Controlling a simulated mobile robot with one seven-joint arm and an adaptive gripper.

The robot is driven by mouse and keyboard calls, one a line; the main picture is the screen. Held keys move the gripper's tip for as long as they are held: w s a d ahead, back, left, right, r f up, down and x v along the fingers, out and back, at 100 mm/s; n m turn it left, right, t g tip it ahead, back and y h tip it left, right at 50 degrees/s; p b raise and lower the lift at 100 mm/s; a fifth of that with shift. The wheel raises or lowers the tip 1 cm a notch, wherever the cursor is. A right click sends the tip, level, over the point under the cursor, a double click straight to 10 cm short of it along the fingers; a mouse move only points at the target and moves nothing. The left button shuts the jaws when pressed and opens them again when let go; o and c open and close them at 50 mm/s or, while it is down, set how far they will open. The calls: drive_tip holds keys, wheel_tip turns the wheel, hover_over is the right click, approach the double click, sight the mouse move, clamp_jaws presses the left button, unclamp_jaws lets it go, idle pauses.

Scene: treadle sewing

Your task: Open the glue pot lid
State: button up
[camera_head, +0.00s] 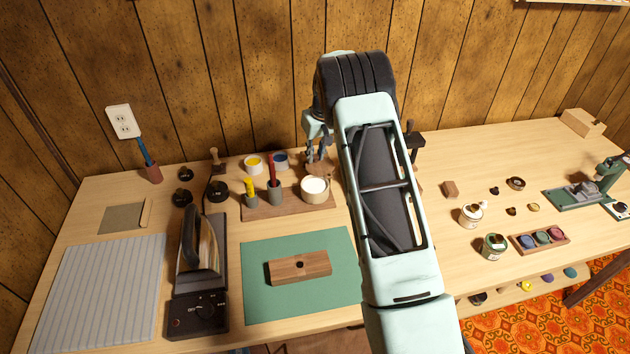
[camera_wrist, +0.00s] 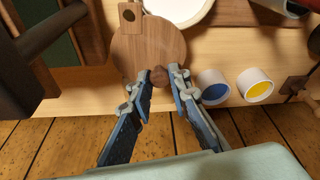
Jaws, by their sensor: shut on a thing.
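The glue pot (camera_head: 314,190) is a cream round pot with white inside, standing open at the right end of a wooden board. Its rim shows at the top of the wrist view (camera_wrist: 180,12). The lid (camera_wrist: 140,48) is a round wooden disc with a tab and dark round spot at one end. It lies beside the pot, leaving most of the opening uncovered. My gripper (camera_wrist: 159,78) is shut on the lid's small brown knob (camera_wrist: 160,72). In the head view my gripper (camera_head: 318,160) is just behind the pot, and my arm hides part of this area.
Small cups of blue (camera_wrist: 212,88) and yellow (camera_wrist: 257,85) stand close beside my gripper. The wooden board (camera_head: 262,208) also bears a red and a yellow tool in grey holders. A green mat (camera_head: 262,252) with a wooden block (camera_head: 300,268) lies in front. The wood-panelled wall is behind.

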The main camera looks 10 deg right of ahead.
drive_tip(key=o, duration=0.3)
drive_tip(key=shift+w+d, duration=0.1)
drive_tip(key=shift+d, duration=0.25)
drive_tip(key=o, duration=0.4)
drive_tip(key=shift+a, duration=0.1)
drive_tip(key=shift+o, duration=0.2)
drive_tip(key=shift+r+p, duration=1.65)
drive_tip(key=shift+r, duration=1.85)
